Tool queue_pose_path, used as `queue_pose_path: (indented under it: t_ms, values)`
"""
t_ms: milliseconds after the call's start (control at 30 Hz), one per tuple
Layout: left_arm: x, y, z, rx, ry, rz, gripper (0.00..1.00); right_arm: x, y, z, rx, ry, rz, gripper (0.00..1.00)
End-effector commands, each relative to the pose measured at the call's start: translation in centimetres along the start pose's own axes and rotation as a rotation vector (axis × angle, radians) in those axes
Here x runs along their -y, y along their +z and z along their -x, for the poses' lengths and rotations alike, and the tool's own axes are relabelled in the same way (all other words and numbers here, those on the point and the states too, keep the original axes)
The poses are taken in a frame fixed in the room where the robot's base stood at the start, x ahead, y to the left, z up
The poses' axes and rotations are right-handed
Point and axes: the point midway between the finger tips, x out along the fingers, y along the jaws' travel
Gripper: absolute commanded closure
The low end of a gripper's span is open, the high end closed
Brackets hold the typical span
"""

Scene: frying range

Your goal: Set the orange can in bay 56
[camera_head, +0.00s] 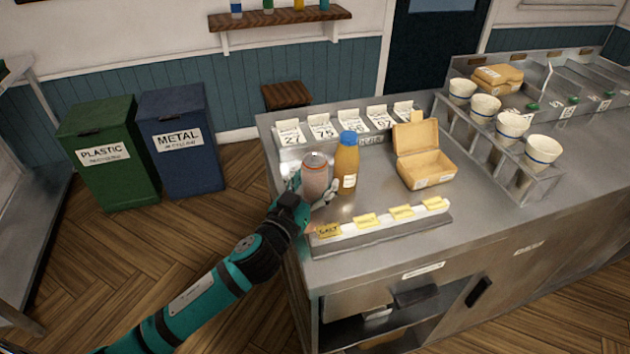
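A pale pinkish can with an orange rim (315,176) is upright at the left end of the steel counter. My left gripper (315,195) is at the can's lower part, with one finger on each side. The can's base is hidden by the gripper, and I cannot tell whether the fingers press on it or whether it is lifted. Number cards stand along the counter's back edge: 27 (290,133), 75 (322,127) and others further right, too small to read surely. I cannot make out the bay 56 card for certain. My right gripper is not in view.
An orange bottle with a blue cap (346,168) stands just right of the can. An open cardboard box (425,165) is further right. A strip with yellow labels (380,229) runs along the front. White cups (511,127) stand in a rack at right.

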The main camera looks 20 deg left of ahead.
Motion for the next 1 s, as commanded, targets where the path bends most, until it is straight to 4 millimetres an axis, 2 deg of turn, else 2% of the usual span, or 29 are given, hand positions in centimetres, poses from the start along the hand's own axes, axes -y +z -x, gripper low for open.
queue_pose_path:
  t_ms: [67, 367, 433, 567, 800, 1000]
  values:
    - [0.0, 0.0, 0.0, 0.0, 0.0, 0.0, 0.24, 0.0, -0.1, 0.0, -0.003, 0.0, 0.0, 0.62]
    - [0.0, -0.4, 0.0, 0.0, 0.0, -0.001, 0.24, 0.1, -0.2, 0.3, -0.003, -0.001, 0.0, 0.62]
    - [0.0, -0.1, 0.5, 0.002, 0.0, 0.001, 0.24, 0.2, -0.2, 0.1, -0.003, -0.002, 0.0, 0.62]
    - [0.0, 0.1, 2.7, 0.002, 0.001, 0.0, 0.24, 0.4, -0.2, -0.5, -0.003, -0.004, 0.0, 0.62]
    - [-0.1, 0.1, 8.0, 0.003, 0.001, 0.002, 0.24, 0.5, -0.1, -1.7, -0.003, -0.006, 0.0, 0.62]
    - [0.0, -0.1, 11.0, 0.001, 0.0, 0.001, 0.24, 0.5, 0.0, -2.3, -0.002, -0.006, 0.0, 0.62]
